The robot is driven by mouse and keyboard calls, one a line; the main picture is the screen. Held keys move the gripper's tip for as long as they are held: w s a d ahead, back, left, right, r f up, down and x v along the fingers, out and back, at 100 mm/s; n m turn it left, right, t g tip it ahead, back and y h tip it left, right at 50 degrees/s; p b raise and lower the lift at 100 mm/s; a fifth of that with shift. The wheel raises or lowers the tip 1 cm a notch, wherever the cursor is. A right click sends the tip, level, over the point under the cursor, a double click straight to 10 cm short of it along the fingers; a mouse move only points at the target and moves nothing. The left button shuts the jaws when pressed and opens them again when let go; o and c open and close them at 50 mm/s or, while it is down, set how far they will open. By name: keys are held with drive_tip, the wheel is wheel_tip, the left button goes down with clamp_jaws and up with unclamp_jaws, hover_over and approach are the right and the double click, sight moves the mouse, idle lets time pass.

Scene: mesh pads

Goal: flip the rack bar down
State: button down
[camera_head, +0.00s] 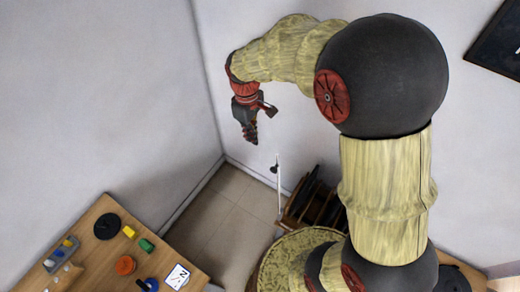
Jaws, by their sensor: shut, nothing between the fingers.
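A thin white bar (279,190) stands upright in the corner, with a small dark knob (273,169) near its upper part. It is at the left side of a low wooden rack (292,214) that holds dark upright things. Whether the bar is joined to the rack cannot be made out. My gripper (252,138) hangs pointing down, above and a little left of the bar's top in the picture. It is shut and empty, apart from the bar. My arm hides the rack's right part.
A wooden table (205,275) at the lower left bears a black disc (107,226), yellow and green blocks, an orange round piece (125,265) and a white card (177,277). Tiled floor (225,205) is clear between table and rack.

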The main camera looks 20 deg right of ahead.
drive_tip(key=s+d+f, duration=0.1)
drive_tip(key=s+f, duration=0.1)
drive_tip(key=f, duration=0.3)
drive_tip(key=s+d+f+p, duration=0.1)
drive_tip(key=f, duration=0.4)
drive_tip(key=shift+s+d, duration=0.35)
drive_tip(key=shift+s, duration=0.1)
